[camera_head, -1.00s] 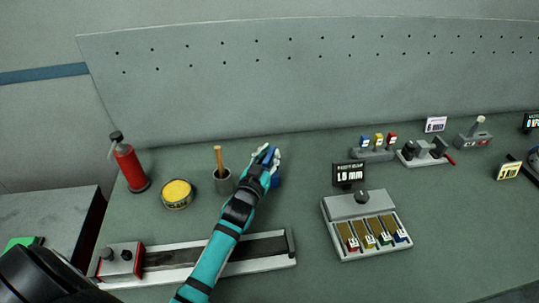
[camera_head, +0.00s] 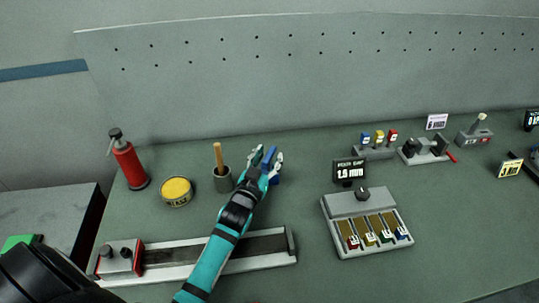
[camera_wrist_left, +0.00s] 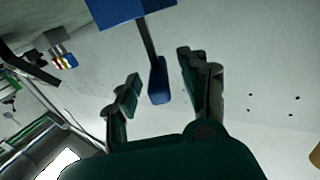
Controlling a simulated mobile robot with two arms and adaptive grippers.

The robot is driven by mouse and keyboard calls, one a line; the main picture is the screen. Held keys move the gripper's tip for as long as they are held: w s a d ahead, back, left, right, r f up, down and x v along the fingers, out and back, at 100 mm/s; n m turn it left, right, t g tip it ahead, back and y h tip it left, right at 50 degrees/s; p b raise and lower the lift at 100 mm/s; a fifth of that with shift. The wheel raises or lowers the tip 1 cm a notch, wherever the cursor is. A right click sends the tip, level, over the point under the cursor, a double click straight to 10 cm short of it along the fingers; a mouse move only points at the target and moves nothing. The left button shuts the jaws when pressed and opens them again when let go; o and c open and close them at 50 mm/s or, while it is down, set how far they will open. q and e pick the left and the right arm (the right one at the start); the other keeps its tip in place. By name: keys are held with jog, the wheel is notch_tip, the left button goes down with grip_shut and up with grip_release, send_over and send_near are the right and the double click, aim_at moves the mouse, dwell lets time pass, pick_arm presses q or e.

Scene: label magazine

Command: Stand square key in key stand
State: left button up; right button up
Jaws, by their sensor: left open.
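My left gripper (camera_head: 266,158) is open at the back of the bench, its fingers spread on both sides of a blue key handle (camera_head: 270,154). In the left wrist view the blue handle (camera_wrist_left: 158,82) hangs in view between the two fingers (camera_wrist_left: 158,78), with gaps on each side. A thin dark shaft (camera_wrist_left: 148,42) links it to a blue block (camera_wrist_left: 132,10), which looks like the key stand. In the head view the blue block (camera_head: 276,181) is mostly hidden behind my gripper. The key looks upright in it; how deep it sits is hidden.
A grey cup with a wooden handle (camera_head: 222,183) stands just left of my gripper. A yellow tin (camera_head: 176,191) and a red bottle (camera_head: 130,166) are farther left. A grey rail fixture (camera_head: 270,262) lies under my forearm. A slotted grey box (camera_head: 350,208) and dark display (camera_head: 348,172) are right.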

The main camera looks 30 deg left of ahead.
pick_arm(q)
jog(key=s, duration=0.6)
jog(key=shift+s+d, duration=0.1)
jog(key=shift+d, duration=0.3)
jog(key=shift+r, duration=0.15)
